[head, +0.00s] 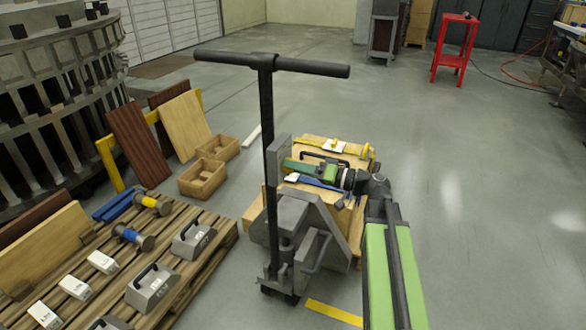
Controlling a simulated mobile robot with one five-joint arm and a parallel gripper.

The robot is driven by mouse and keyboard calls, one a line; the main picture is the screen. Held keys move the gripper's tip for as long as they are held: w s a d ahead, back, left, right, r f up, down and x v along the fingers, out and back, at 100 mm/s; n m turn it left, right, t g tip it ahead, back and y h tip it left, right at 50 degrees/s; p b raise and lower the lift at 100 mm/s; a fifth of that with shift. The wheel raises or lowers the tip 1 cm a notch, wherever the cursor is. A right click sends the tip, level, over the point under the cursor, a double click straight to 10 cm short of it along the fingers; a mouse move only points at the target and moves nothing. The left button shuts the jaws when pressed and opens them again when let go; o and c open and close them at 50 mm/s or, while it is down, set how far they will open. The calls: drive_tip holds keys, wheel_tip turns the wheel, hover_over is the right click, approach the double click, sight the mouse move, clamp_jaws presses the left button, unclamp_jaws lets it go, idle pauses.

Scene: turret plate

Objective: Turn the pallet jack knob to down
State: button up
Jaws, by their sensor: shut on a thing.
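The pallet jack (268,125) stands in the middle of the head view, with a black T-handle on an upright post and a grey body low down. A grey box (279,152) is fixed on the post below the handle. My arm comes up from the lower right and bends left. My gripper (288,165) is at the right side of this box, shut on the knob. The knob itself is hidden behind the gripper, so its setting cannot be read.
Wooden boxes (346,150) with a yellow tool stand behind the jack. A red stool (455,45) stands far right. The floor (480,200) at right is clear.

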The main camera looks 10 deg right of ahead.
drive_tip(key=shift+d+m, duration=0.25)
drive_tip(key=shift+m, duration=0.05)
clamp_jaws()
drive_tip(key=m, duration=0.3)
drive_tip(key=shift+d+m, duration=0.1)
drive_tip(key=shift+m, duration=0.3)
unclamp_jaws()
drive_tip(key=m, duration=0.5)
drive_tip(key=shift+m, duration=0.4)
drive_tip(key=o, duration=1.4)
drive_tip(key=shift+c, duration=0.2)
